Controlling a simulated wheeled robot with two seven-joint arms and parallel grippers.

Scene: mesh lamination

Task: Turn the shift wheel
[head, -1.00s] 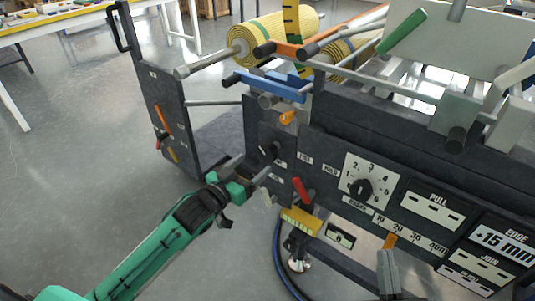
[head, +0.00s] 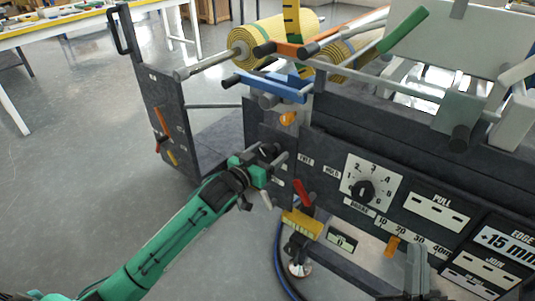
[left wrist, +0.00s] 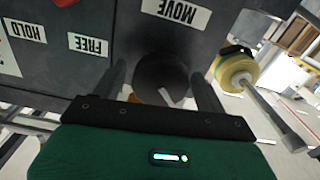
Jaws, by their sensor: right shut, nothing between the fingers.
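The dark round wheel (left wrist: 162,78), with a pale mark on it, is on the machine's front panel below the MOVE label (left wrist: 177,12) in the left wrist view. I take it for the shift wheel. In the head view the wheel (head: 268,149) is partly hidden by my left gripper (head: 277,158). My left gripper's two fingers (left wrist: 162,88) are open on either side of the wheel, with small gaps seeming to show. My right gripper (head: 418,262) is shut and empty in front of the panel's lower right.
A numbered dial (head: 363,190) and a red lever (head: 303,193) are right of the wheel. A yellow block (head: 302,223) hangs below the lever. Yellow mesh rolls (head: 262,40) and a blue bar (head: 270,86) are above. Open floor (head: 90,160) lies to the left.

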